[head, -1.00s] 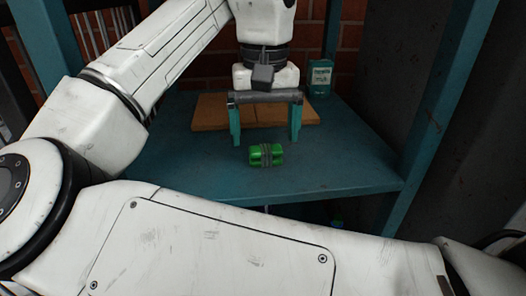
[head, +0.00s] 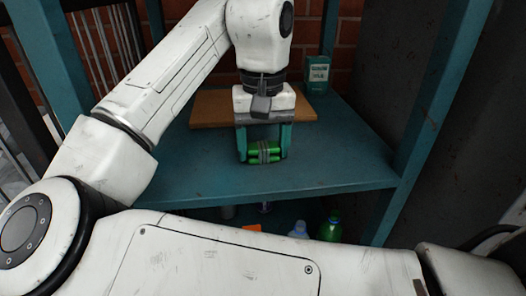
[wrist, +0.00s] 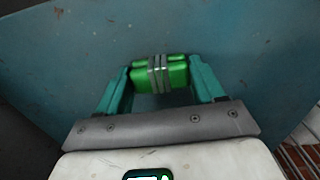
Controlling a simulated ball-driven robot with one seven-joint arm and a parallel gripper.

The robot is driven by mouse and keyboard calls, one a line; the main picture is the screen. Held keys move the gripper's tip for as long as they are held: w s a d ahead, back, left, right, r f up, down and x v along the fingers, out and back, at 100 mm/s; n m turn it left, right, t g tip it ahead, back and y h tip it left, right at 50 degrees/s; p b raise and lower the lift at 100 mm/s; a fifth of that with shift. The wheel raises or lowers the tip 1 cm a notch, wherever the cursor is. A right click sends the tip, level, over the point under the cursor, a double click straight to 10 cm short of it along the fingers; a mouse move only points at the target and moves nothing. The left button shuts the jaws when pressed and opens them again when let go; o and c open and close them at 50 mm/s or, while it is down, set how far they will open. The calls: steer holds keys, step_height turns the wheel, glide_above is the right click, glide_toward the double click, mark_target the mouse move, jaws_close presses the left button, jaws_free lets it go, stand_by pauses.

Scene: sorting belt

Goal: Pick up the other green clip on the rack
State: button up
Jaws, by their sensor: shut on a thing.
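The green clip (head: 265,153) is a bundle of green cylinders with a grey band around its middle. It lies on the teal rack shelf (head: 330,165), near the front edge. My gripper (head: 264,150) reaches down over it, with one teal finger at each end of the clip. It is shut on the clip. In the wrist view the clip (wrist: 159,74) sits between the two fingertips, and the fingers touch its ends. I cannot tell whether it is clear of the shelf.
A brown board (head: 213,109) lies behind my gripper. A teal container (head: 318,75) stands at the back right. Rack posts (head: 430,110) frame the shelf. A green bottle (head: 330,229) and other items stand below it. The shelf's right side is clear.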

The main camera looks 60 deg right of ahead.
steer(key=shift+c, duration=1.2)
steer(key=shift+r, duration=0.15)
